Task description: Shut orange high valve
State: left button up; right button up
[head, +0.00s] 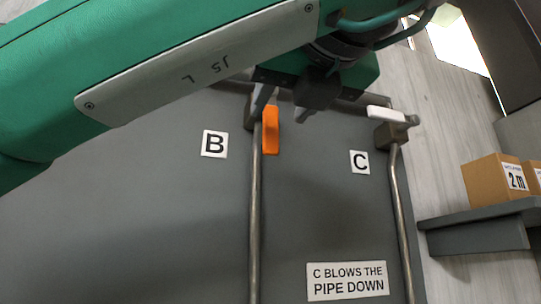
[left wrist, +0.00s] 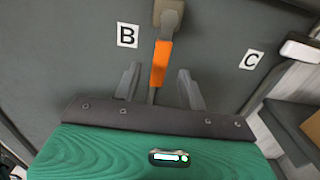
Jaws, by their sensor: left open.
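The orange valve handle (head: 271,132) is on the pipe by label B and lies lengthwise along that pipe. In the left wrist view the orange handle (left wrist: 161,62) hangs down from its grey-brown valve body (left wrist: 168,14). My left gripper (head: 281,110) is open at the handle's upper part in the head view. In the left wrist view its two fingers stand on either side of the handle's lower end, with gaps showing on both sides. My arm and gripper partly cover the valve body in the head view. My right gripper is not in view.
A white valve handle (head: 386,114) by label C (head: 360,162) points across its pipe, to the right of the orange one. A sign (head: 347,281) reads "C blows the pipe down". Cardboard boxes (head: 492,181) stand on a grey shelf (head: 475,218) at the right.

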aim_at(272, 123)
pick_arm(q)
jog(key=p+x, duration=0.2)
jog(key=x, duration=0.2)
jog(key=shift+w+r, duration=0.15)
jog(key=shift+w+a, duration=0.25)
jog(key=shift+w, duration=0.5)
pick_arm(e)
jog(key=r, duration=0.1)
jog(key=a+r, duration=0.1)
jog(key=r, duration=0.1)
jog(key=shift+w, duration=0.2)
pick_arm(q)
jog(key=shift+c, duration=0.4)
jog(key=c, duration=0.7)
grip_shut()
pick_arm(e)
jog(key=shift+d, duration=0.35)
